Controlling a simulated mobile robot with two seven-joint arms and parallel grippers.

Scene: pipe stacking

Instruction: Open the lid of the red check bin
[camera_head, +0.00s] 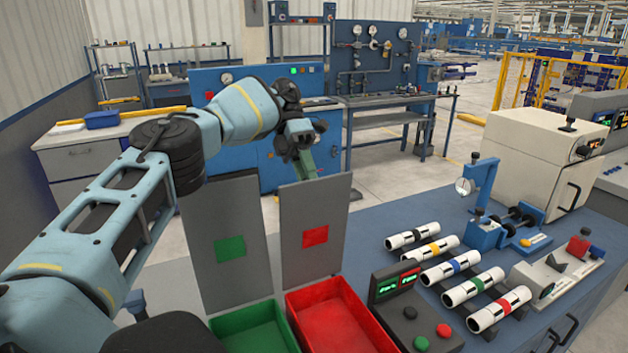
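The red check bin (350,320) stands at the bottom middle, and its red inside shows. Its grey lid (296,218) with a red square stands upright at the bin's back edge, so the bin is open at the top. My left gripper (305,160) is at the lid's top edge, above the red square. Its fingers are small and partly hidden by the wrist. I cannot tell whether they touch the lid or are shut. My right gripper is out of view.
A green bin (262,330) stands left of the red one, its grey lid (200,225) also upright. A button box (410,312), several white pipes (452,268) with coloured bands and a blue stand (485,190) occupy the blue bench (365,225) to the right.

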